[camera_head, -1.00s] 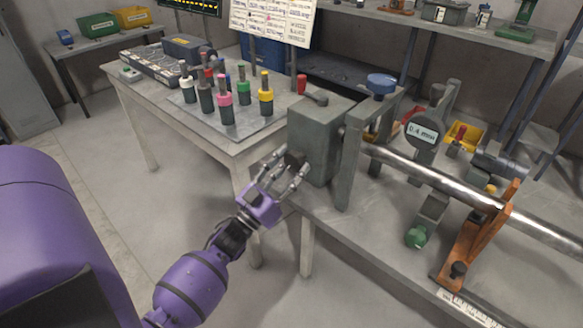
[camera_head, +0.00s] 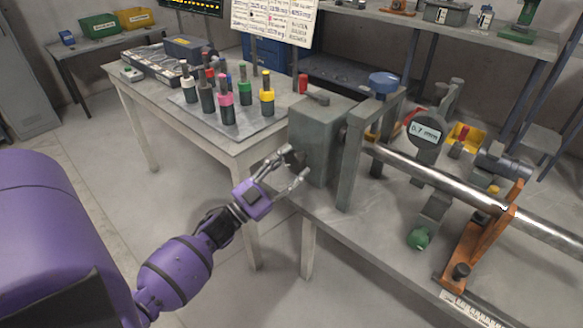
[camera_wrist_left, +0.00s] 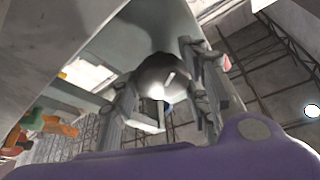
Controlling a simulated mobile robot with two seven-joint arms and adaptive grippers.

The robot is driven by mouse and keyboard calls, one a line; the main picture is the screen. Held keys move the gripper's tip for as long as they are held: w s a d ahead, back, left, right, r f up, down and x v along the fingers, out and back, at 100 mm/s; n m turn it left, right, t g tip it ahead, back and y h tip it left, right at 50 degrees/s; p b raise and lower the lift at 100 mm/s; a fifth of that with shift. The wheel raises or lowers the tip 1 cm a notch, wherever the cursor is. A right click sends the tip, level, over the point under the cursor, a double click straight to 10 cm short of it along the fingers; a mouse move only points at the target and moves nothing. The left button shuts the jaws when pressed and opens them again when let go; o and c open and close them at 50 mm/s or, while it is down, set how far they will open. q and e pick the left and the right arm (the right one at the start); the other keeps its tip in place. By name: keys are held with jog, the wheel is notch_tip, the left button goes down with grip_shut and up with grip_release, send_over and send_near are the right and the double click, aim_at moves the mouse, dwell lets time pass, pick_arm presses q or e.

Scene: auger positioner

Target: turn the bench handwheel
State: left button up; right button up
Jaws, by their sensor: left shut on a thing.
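The bench handwheel (camera_head: 297,159) is a small dark knob on the near left face of a grey housing (camera_head: 316,125) at the bench's left end. My left gripper (camera_head: 291,163) is shut on it, one finger on either side. In the left wrist view the handwheel (camera_wrist_left: 165,72) is a dark round shape with a light line, between the two grey fingers. The fingers partly hide it in the head view. A round gauge (camera_head: 427,130) right of the housing reads about 0.7 mm. My right gripper is out of view.
A long steel shaft (camera_head: 455,187) runs right from the housing, past an orange stand (camera_head: 483,240) and a green knob (camera_head: 419,239). A tray of colored-top tools (camera_head: 243,125) sits on the table behind. The floor left of the bench is open.

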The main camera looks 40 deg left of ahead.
pick_arm(q)
jog(key=shift+d+f+m+h, duration=0.1)
jog(key=shift+f+m+h, duration=0.15)
jog(key=shift+m, duration=0.55)
jog(key=o, duration=1.1)
jog(key=shift+r, duration=0.15)
jog(key=shift+s, duration=0.1)
jog(key=v, duration=1.2)
jog(key=shift+r, duration=0.15)
